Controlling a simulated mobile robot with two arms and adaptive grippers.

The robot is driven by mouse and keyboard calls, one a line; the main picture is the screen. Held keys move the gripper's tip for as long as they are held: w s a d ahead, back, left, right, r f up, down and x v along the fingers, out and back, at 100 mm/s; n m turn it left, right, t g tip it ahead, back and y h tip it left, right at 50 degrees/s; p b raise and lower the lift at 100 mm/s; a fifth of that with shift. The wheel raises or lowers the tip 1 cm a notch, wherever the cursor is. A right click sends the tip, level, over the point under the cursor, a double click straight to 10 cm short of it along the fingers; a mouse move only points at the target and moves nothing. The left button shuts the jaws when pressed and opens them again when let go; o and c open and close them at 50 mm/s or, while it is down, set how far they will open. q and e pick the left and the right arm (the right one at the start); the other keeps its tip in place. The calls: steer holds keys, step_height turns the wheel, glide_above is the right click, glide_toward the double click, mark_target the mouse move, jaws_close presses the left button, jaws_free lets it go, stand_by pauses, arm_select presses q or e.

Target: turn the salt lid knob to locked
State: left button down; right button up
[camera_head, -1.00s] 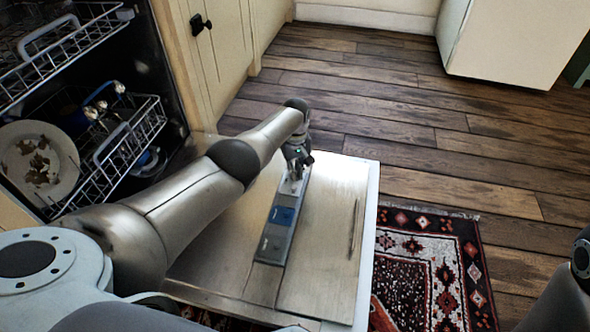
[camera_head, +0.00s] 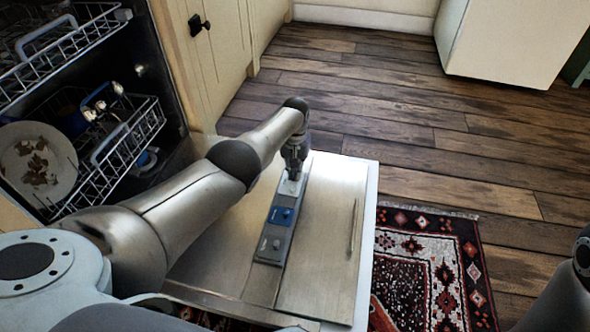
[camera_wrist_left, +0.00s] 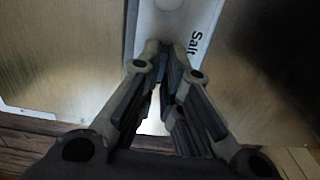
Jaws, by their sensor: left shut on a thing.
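The salt lid (camera_head: 292,186) is the pale far section of a long dispenser strip on the open dishwasher door. In the left wrist view the white salt lid (camera_wrist_left: 205,14) carries the word "Salt". My left gripper (camera_head: 293,175) points down onto this lid from above. In the left wrist view its fingers (camera_wrist_left: 167,50) come together beside the word, shut on the salt lid knob. The fingers hide the knob, so I cannot tell its turn angle. My right gripper is out of view; only part of my right arm shows at the right edge.
The strip continues towards me with a blue lid (camera_head: 282,216) and a grey lid (camera_head: 271,245), each with a small knob. The dishwasher door (camera_head: 325,235) lies open and flat. Loaded racks (camera_head: 105,150) stand at left. A patterned rug (camera_head: 430,265) and open wooden floor lie at right.

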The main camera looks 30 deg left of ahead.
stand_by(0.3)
arm_select(q)
steer(key=c, duration=1.6)
jaws_free()
steer(key=shift+r, duration=0.1)
step_height(320, 180, up, 12)
